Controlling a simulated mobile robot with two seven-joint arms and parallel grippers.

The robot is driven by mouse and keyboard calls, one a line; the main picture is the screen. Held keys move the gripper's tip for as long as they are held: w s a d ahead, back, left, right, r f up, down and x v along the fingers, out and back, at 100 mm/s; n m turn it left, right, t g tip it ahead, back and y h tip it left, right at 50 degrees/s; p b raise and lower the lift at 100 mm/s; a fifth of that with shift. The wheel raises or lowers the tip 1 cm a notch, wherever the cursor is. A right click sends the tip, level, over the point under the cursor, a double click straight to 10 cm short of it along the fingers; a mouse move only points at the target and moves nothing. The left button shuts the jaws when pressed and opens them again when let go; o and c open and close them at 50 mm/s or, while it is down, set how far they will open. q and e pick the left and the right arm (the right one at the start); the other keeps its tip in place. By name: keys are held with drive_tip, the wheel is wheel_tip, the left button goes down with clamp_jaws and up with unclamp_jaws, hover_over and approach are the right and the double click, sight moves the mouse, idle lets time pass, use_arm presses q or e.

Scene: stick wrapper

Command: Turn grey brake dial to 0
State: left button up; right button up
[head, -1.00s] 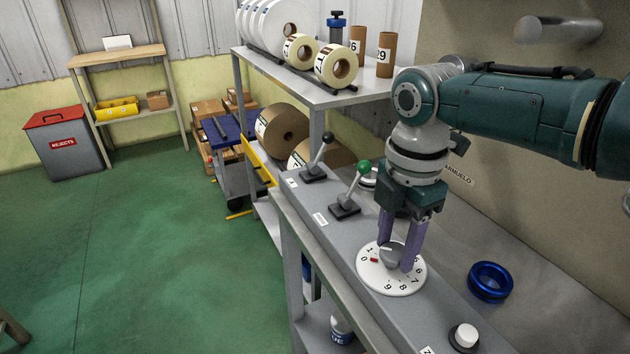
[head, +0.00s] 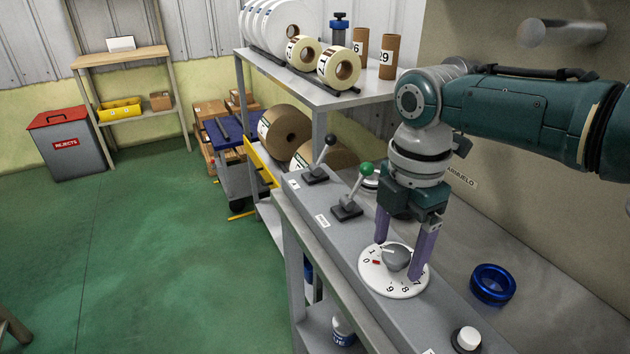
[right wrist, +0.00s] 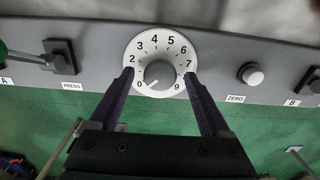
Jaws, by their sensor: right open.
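The grey brake dial knob (head: 396,257) stands on a round white numbered plate (head: 391,290) on the grey console. In the right wrist view the knob (right wrist: 160,73) carries a white pointer line directed to the lower left, close to the 0. A small red mark shows on the plate by the 0 in the head view. My right gripper (head: 399,260) points down over the plate, open, one purple finger on each side of the knob. In the right wrist view its fingertips (right wrist: 159,75) are apart from the knob. My left gripper is out of view.
Two levers, black-topped (head: 319,160) and green-topped (head: 352,193), stand on the console beyond the dial. A white button (head: 466,339) is at the near end. A blue ring (head: 492,285) lies right of the dial. A shelf with rolls (head: 341,66) stands behind.

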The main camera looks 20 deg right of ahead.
sight(397, 253)
wheel_tip(397, 253, up, 10)
drive_tip(key=p, duration=0.2)
drive_tip(key=shift+f, duration=0.1)
idle(0.4)
